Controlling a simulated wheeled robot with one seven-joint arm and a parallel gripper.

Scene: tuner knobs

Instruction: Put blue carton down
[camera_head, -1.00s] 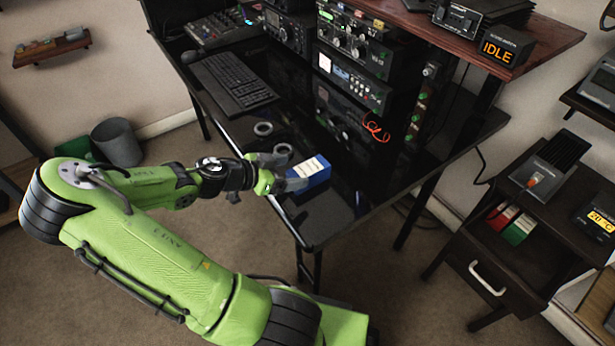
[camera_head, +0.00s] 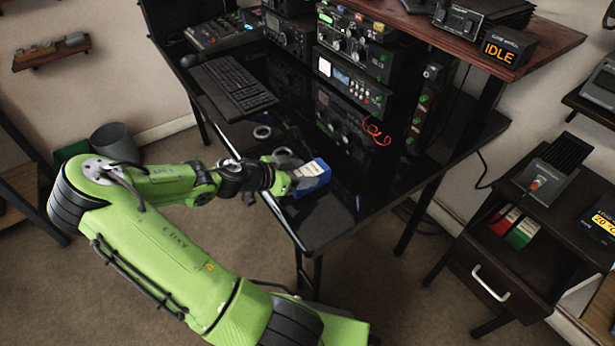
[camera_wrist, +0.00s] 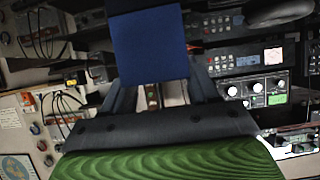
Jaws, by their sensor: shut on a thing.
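The blue carton (camera_head: 312,183) has a white top label and is at the front edge of the black desk (camera_head: 330,222) in the head view. My gripper (camera_head: 291,170) is shut on it from the left. In the wrist view the carton's plain blue face (camera_wrist: 150,46) sits between my gripper's fingers (camera_wrist: 155,85). The carton looks slightly tilted. I cannot tell whether its underside touches the desk top.
Stacked radio units (camera_head: 350,85) with a red cable stand behind. The glossy desk top right of the carton is clear.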

